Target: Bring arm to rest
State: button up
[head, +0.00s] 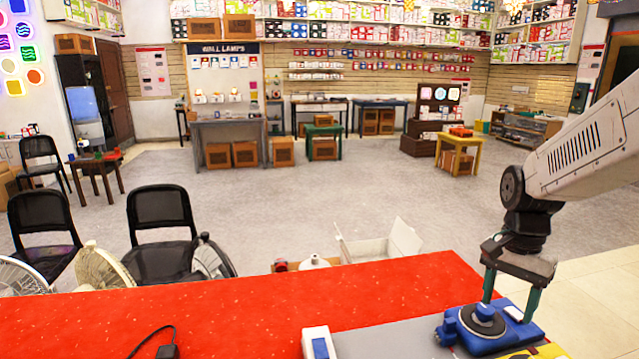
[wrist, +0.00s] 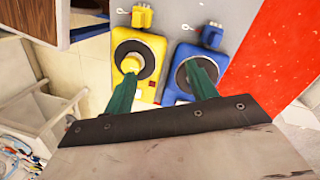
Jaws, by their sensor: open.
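My gripper (head: 511,302) is at the right of the head view, pointing down with its two green fingers apart and nothing between them. It hangs just over a blue device (head: 455,322) with a round dark disc on top. In the wrist view my gripper (wrist: 162,78) has one finger over a yellow device (wrist: 125,35) with a yellow knob and the other over the blue device (wrist: 218,60). I cannot tell whether the fingertips touch either device. My arm reaches in from the right edge of the head view.
The devices lie on a grey surface (head: 390,343) beside a red counter (head: 240,310). A small white and blue item (head: 318,343) and a black plug with cord (head: 167,351) lie nearby. Fans, black chairs (head: 160,210) and an open white box (head: 385,243) stand beyond the counter.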

jog(key=s+a+r+n+t, duration=0.1)
jog(key=s+a+r+n, duration=0.1)
jog(key=s, duration=0.4)
jog(key=s+a+r+n+t, duration=0.1)
jog(key=s+a+r+n, duration=0.2)
jog(key=s+n, duration=0.2)
jog(key=s+a+r+n, duration=0.3)
jog(key=s, duration=0.5)
jog(key=shift+s+n+t, duration=0.2)
jog(key=shift+n+t, duration=0.2)
